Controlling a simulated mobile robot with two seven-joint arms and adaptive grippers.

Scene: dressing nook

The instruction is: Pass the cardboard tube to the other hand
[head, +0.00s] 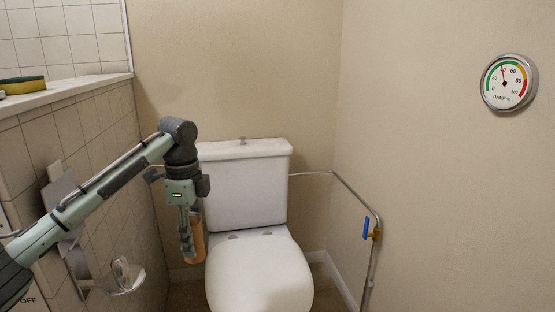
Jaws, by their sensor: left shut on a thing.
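The cardboard tube (199,239) is a tan-brown cylinder, seen upright just left of the toilet bowl in the head view. My left gripper (187,246) points down and is shut on the tube. The fingers cover the tube's left part, and its upper end is partly hidden by the gripper. My right gripper is not in view.
A white toilet (258,275) with its cistern (246,190) stands close on the right. A tiled half wall (95,130) with a sponge (22,85) on its ledge is at left. A pipe with a blue-handled valve (366,229) runs along the right wall beneath a round damp gauge (509,82).

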